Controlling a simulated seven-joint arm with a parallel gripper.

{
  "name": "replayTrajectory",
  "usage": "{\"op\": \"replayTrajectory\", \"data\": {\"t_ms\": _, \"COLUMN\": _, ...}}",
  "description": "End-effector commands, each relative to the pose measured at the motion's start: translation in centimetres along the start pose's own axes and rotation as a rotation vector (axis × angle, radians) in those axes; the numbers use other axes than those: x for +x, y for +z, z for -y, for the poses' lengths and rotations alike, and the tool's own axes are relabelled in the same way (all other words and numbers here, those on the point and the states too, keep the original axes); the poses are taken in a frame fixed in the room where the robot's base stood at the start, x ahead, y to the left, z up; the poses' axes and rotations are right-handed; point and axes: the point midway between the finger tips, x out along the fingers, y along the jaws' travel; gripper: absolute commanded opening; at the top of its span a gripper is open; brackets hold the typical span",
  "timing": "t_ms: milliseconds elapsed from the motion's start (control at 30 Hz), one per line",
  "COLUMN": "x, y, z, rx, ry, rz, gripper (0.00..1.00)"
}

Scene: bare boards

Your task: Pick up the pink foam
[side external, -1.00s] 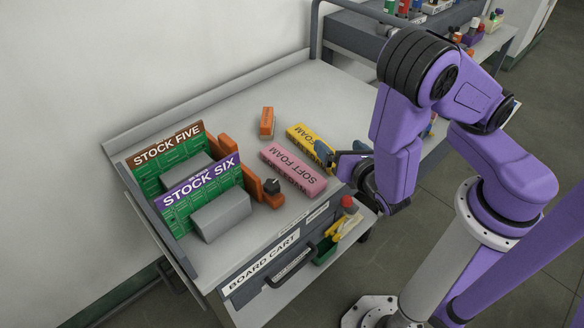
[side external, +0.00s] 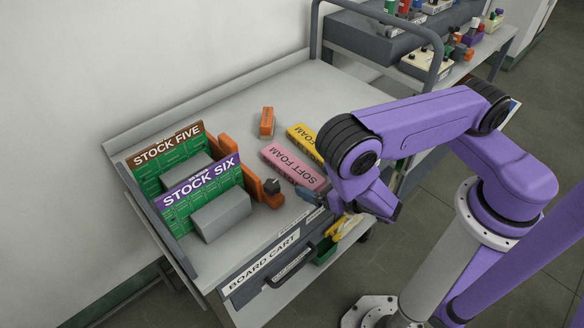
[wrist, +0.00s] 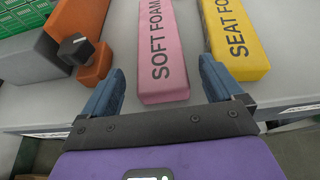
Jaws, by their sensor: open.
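The pink foam (side external: 291,166) is a long block lettered "SOFT FOAM", lying flat on the cart top. In the wrist view the pink foam (wrist: 161,50) points away from me, its near end just beyond and between my blue fingers. My gripper (wrist: 163,82) is open and empty, with one finger to each side of the block's line. In the side view my gripper (side external: 310,197) is low at the near end of the block, and my arm hides part of it. I cannot tell its exact height above the cart.
A yellow foam block (wrist: 236,42) lies close to the right of the pink one, near my right finger. An orange clamp with a dark knob (wrist: 78,45) stands to the left. A small orange block (side external: 267,121) lies farther back. Boards (side external: 199,194) stand at the cart's left.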

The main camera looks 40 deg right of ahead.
Motion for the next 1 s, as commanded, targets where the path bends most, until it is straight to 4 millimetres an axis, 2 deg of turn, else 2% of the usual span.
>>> {"op": "replayTrajectory", "data": {"t_ms": 100, "x": 1.9, "y": 0.1, "z": 0.2, "rx": 0.007, "ry": -0.007, "rz": 0.004, "gripper": 0.94}}
{"op": "replayTrajectory", "data": {"t_ms": 233, "x": 3.4, "y": 0.1, "z": 0.1, "rx": 0.005, "ry": -0.004, "rz": 0.001, "gripper": 0.94}}
{"op": "replayTrajectory", "data": {"t_ms": 567, "x": 4.1, "y": 0.1, "z": 0.1, "rx": 0.001, "ry": -0.001, "rz": 0.002, "gripper": 0.94}}
{"op": "replayTrajectory", "data": {"t_ms": 633, "x": 4.1, "y": 0.1, "z": 0.1, "rx": 0.001, "ry": -0.001, "rz": 0.002, "gripper": 0.77}}
{"op": "replayTrajectory", "data": {"t_ms": 733, "x": 4.1, "y": 0.1, "z": 0.1, "rx": 0.001, "ry": -0.001, "rz": 0.002, "gripper": 0.45}}
{"op": "replayTrajectory", "data": {"t_ms": 767, "x": 4.1, "y": 0.1, "z": 0.1, "rx": 0.001, "ry": -0.001, "rz": 0.002, "gripper": 0.39}}
{"op": "replayTrajectory", "data": {"t_ms": 1000, "x": 4.1, "y": 0.1, "z": 0.0, "rx": 0.001, "ry": -0.001, "rz": 0.002, "gripper": 0.39}}
